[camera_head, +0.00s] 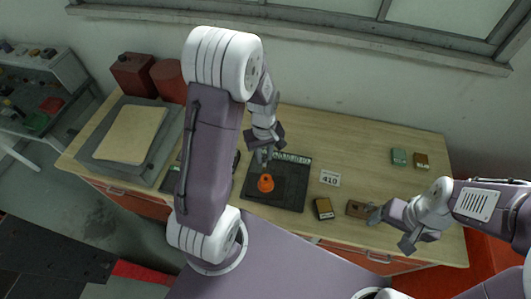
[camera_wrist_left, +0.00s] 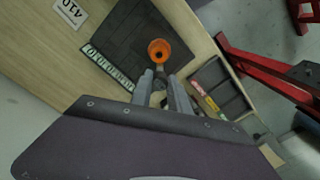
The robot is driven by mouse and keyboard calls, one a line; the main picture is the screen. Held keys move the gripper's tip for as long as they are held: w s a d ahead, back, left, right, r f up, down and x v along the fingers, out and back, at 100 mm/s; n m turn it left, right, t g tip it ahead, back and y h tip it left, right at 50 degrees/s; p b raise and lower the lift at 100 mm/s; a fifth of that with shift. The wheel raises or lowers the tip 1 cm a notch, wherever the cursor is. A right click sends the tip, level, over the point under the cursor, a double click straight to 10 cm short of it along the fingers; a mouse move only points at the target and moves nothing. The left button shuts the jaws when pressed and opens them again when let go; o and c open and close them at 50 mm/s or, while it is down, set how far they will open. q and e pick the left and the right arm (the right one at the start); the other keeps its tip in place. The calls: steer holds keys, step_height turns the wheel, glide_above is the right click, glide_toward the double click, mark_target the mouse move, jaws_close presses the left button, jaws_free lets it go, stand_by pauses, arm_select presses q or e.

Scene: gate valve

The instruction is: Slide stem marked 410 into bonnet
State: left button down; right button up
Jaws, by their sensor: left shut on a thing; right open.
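The orange bonnet (camera_head: 265,184) stands on a black mat (camera_head: 291,195); its round opening faces up in the left wrist view (camera_wrist_left: 160,50). My left gripper (camera_head: 264,154) is just behind the bonnet and above the mat. It is shut on a slim grey stem (camera_wrist_left: 158,98), mostly hidden between the fingers; no number can be read on it. The fingertips (camera_wrist_left: 161,74) appear close to the bonnet, but I cannot tell whether the stem touches it. A white card marked 410 (camera_head: 330,178) lies right of the mat. My right gripper (camera_head: 388,227) is open near the front edge.
A brown block (camera_head: 357,209) lies by the right gripper, and a dark box with a tan top (camera_head: 324,208) left of it. Green (camera_head: 399,156) and brown (camera_head: 421,160) blocks sit at the back right. A compartment tray (camera_wrist_left: 222,92) lies beside the mat. The bench's right middle is clear.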

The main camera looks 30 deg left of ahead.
mark_target(265, 162)
arm_select(q)
steer(key=f+b, duration=0.4)
steer(key=shift+s+d+f+b, duration=0.15)
steer(key=shift+d+f+b, duration=0.15)
steer(key=shift+f+b, duration=0.05)
steer(key=shift+d+f, duration=0.25)
steer(key=shift+d, duration=0.1)
arm_select(e)
steer(key=f, duration=0.1)
steer(key=d+f, duration=0.1)
steer(key=f, duration=0.3)
steer(key=shift+s+d, duration=0.15)
steer(key=shift+s, duration=0.1)
arm_select(q)
steer(key=shift+a, duration=0.2)
arm_select(e)
steer(key=shift+a, duration=0.2)
arm_select(q)
steer(key=shift+d, duration=0.2)
arm_select(e)
steer(key=shift+d+r, duration=0.1)
steer(key=shift+d, duration=0.05)
arm_select(q)
steer(key=shift+a, duration=0.2)
arm_select(e)
steer(key=shift+r, duration=0.1)
